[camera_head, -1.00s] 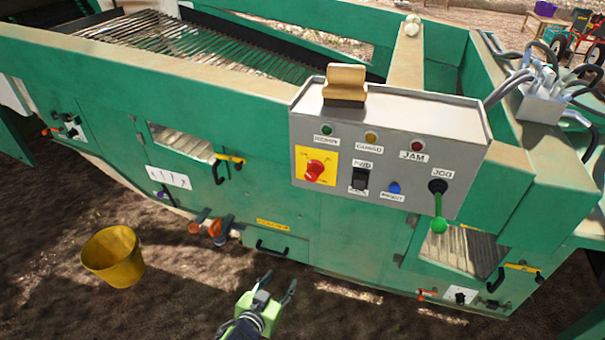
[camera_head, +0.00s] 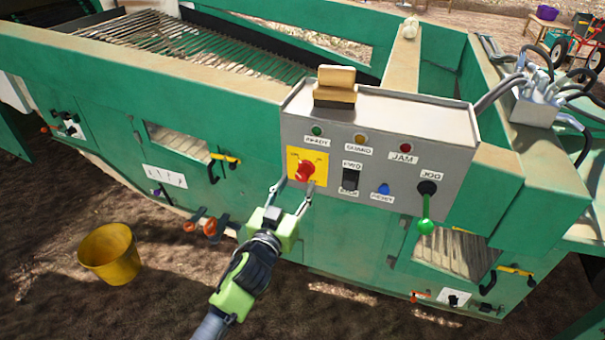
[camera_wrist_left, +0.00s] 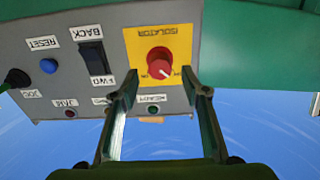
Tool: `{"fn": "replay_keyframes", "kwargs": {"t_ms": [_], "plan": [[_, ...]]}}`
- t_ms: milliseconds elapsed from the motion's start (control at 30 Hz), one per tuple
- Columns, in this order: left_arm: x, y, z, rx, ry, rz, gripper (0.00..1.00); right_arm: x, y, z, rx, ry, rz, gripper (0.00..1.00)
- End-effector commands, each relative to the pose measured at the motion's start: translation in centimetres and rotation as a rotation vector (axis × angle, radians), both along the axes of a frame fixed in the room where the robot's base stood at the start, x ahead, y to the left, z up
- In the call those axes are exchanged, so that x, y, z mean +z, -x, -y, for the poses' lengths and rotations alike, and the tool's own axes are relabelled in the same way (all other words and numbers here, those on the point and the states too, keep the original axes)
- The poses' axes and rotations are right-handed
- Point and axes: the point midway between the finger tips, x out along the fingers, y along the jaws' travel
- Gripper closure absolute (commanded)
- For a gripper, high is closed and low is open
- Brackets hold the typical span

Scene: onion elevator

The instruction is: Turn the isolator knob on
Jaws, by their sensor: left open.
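The isolator knob (camera_head: 305,171) is red on a yellow plate (camera_head: 320,157) at the left of the grey control panel (camera_head: 385,193). In the left wrist view the knob (camera_wrist_left: 159,63) shows upside down, on its yellow plate marked ISOLATOR, with a white mark on its face. My left gripper (camera_head: 291,192) is open just below and in front of the knob. In the wrist view its two fingers (camera_wrist_left: 158,86) stand apart, with the knob seen between and beyond their tips. I cannot tell whether they touch the panel. My right gripper is not in view.
Beside the knob are a black FWD/BACK switch (camera_head: 350,179), a blue reset button (camera_head: 384,189) and a green-ended jog lever (camera_head: 426,225). A wooden-handled brush-like block (camera_head: 335,88) rests on the panel's top. A yellow bucket (camera_head: 110,254) stands on the ground at left.

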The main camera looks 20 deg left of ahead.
Motion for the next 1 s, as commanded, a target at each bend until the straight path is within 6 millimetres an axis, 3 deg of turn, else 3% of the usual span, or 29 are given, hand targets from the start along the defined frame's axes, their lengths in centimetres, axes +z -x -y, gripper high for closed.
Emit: {"fn": "replay_keyframes", "kwargs": {"t_ms": [100,300,733,867,900,1000], "plan": [[0.1,-2.3,0.0,0.001,-0.001,0.001,0.58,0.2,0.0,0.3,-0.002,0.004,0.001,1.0],[0.0,-4.7,0.2,0.0,0.0,0.0,0.58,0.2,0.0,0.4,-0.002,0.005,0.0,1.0],[0.0,-5.5,0.2,-0.001,0.0,-0.001,0.58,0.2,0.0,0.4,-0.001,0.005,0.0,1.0],[0.0,-5.4,0.2,0.0,0.0,-0.001,0.92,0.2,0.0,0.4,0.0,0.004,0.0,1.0],[-0.1,-5.4,0.2,0.0,0.0,-0.001,0.96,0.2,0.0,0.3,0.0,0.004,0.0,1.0],[-0.1,-5.4,0.2,0.0,0.0,-0.001,0.96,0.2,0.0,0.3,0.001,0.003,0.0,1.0]]}}
